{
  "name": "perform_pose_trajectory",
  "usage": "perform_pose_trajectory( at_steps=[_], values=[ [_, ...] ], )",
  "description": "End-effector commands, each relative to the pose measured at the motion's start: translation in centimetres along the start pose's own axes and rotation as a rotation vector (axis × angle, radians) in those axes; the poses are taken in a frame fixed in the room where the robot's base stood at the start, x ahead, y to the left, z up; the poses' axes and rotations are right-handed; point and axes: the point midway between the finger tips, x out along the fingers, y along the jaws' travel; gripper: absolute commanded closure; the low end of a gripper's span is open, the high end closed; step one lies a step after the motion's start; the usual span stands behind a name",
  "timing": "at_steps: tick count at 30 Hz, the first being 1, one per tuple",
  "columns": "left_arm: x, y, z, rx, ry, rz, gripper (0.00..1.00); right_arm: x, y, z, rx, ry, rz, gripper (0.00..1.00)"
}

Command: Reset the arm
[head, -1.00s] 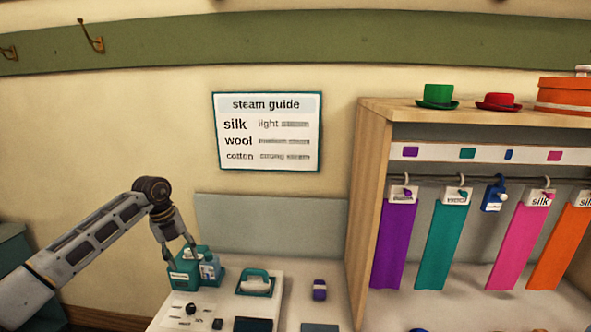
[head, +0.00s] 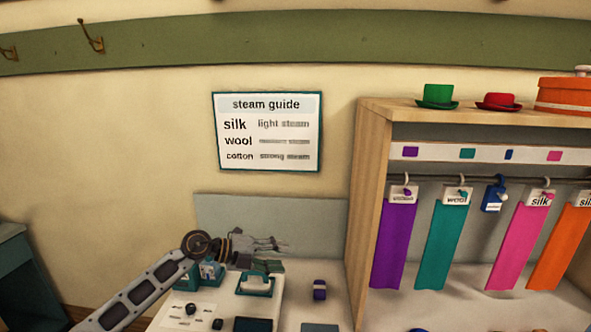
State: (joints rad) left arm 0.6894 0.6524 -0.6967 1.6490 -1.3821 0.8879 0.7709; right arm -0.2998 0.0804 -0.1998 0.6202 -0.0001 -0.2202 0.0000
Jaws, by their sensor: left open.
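My left arm (head: 150,290) comes in from the lower left, with its dark wrist joint near the back left of the table. My left gripper (head: 280,253) points to the right, above the back of the white table and in front of the grey back panel. It is open, and nothing shows between its fingers. The teal steamer base (head: 211,271) is partly hidden behind my arm. My right gripper is not in view.
A small purple bottle (head: 319,289) stands right of the iron. A wooden rack (head: 368,200) on the right holds hanging purple, teal, pink and orange cloths. A steam guide sign (head: 267,131) hangs on the wall.

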Motion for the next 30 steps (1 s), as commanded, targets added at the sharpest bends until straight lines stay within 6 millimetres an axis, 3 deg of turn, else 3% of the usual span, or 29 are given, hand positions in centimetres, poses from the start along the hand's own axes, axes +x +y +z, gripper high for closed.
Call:
perform_pose_trajectory(
  at_steps=[7,16,23,30],
  values=[
    [1.5,-3.8,-2.4,-0.072,-0.033,-0.274,0.53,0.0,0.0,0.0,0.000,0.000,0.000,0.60],
    [0.5,-7.1,-3.0,-0.212,-0.138,-0.562,0.53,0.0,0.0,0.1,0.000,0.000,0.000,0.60],
    [-1.6,-7.8,-2.2,-0.357,-0.257,-0.740,0.53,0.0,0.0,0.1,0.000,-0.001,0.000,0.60],
    [-4.3,-6.6,-0.8,-0.538,-0.410,-0.879,0.53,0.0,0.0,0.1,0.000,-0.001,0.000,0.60]
  ],
)
